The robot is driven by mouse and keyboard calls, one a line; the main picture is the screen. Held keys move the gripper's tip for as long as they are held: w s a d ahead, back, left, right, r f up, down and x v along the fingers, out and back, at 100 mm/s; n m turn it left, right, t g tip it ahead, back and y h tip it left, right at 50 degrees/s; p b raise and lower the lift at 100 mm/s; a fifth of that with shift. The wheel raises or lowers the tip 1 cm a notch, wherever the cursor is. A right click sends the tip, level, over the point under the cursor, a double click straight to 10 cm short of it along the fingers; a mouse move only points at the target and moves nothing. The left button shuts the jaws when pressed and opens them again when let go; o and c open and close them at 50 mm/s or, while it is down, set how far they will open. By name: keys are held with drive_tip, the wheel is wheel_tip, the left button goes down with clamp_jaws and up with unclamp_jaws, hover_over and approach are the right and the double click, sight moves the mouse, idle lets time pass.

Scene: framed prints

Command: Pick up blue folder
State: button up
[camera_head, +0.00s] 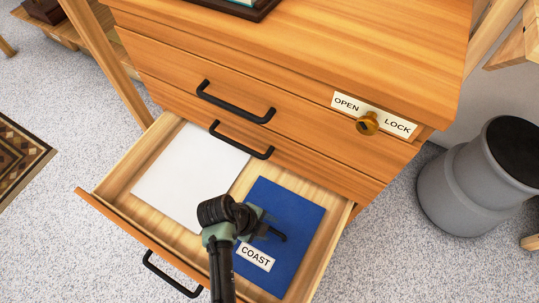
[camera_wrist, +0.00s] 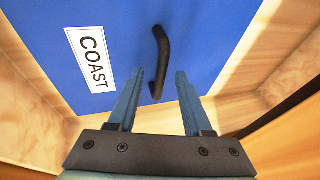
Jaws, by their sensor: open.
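The blue folder (camera_head: 292,210) lies in the right part of the open drawer, with a white label reading COAST (camera_head: 255,256) and a dark handle (camera_head: 276,233). In the wrist view the blue folder (camera_wrist: 205,35) fills the upper area, with its black curved handle (camera_wrist: 160,60) ahead of the fingers. My gripper (camera_wrist: 157,90) is open, its two fingers apart on either side of the handle's near end. In the head view my gripper (camera_head: 262,222) is over the folder and hides part of it. I cannot tell whether the fingers touch it.
A white sheet or folder (camera_head: 185,175) lies left in the wooden drawer (camera_head: 115,187). The drawer walls stand close around the folder. Above are closed drawers with black handles (camera_head: 236,104) and an OPEN/LOCK plate with a knob (camera_head: 367,124). A grey bin (camera_head: 460,190) stands right.

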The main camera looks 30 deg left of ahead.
clamp_jaws()
idle(1.4)
